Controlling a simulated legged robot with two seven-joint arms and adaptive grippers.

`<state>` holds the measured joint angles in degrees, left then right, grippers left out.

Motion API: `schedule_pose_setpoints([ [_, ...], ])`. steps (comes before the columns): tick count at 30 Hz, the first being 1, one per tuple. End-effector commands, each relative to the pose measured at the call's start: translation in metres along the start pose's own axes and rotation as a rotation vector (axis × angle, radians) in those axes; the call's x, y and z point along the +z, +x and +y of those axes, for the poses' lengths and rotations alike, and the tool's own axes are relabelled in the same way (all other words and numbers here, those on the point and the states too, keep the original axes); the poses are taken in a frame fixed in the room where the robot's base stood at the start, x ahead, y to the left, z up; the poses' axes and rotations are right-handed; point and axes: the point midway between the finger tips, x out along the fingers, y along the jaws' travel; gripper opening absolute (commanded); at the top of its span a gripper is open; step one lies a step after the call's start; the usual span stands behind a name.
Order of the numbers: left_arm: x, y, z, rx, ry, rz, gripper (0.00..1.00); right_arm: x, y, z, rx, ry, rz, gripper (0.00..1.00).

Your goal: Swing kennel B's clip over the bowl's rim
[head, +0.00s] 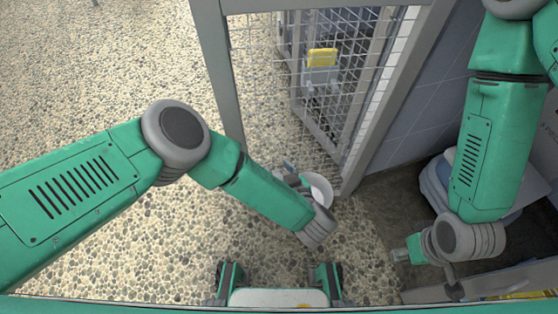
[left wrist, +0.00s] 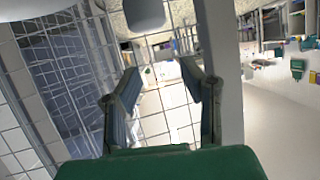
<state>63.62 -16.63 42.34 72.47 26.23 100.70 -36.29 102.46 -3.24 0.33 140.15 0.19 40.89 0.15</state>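A white, round bowl-like thing (head: 321,188) shows by the foot of the mesh gate in the head view, partly hidden behind my left wrist. My left gripper (head: 296,174) is beside it, mostly hidden by its own arm. In the left wrist view the left gripper's two fingers (left wrist: 163,92) stand apart with nothing held between them. My right gripper (head: 402,255) is low at the right, away from the bowl; its fingers are too small to read. I cannot make out the clip or a letter B.
A wire mesh gate (head: 262,60) in a grey frame stands ahead, with a yellow tag (head: 322,57) beyond it. A tiled wall (head: 425,95) is to the right. The pebbled floor at the left is clear.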

Motion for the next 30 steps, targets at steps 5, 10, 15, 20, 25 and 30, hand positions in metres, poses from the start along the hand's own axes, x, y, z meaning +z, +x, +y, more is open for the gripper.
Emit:
schedule_pose_setpoints([
  [5,-0.029,-0.011,-0.001,0.0,-0.001,0.0,0.35,0.0,0.0,0.0,0.0,0.0,0.0,0.4],
  [10,-0.04,-0.017,-0.001,-0.001,0.0,-0.002,0.35,0.0,0.0,0.0,0.0,0.0,0.0,0.4],
  [15,-0.042,-0.017,-0.002,-0.001,-0.001,-0.001,0.35,0.0,0.0,0.0,0.0,0.0,0.0,0.4],
  [20,-0.041,-0.017,-0.002,-0.001,-0.001,-0.001,0.35,-0.001,0.001,0.0,-0.001,0.0,-0.002,0.4],
  [25,-0.041,-0.017,-0.002,-0.001,0.0,-0.001,0.35,-0.001,0.001,0.0,-0.001,0.0,-0.002,0.4],
  [30,-0.044,-0.017,-0.002,0.037,0.006,-0.006,0.35,-0.002,-0.003,0.0,-0.001,0.0,-0.002,0.4],
])
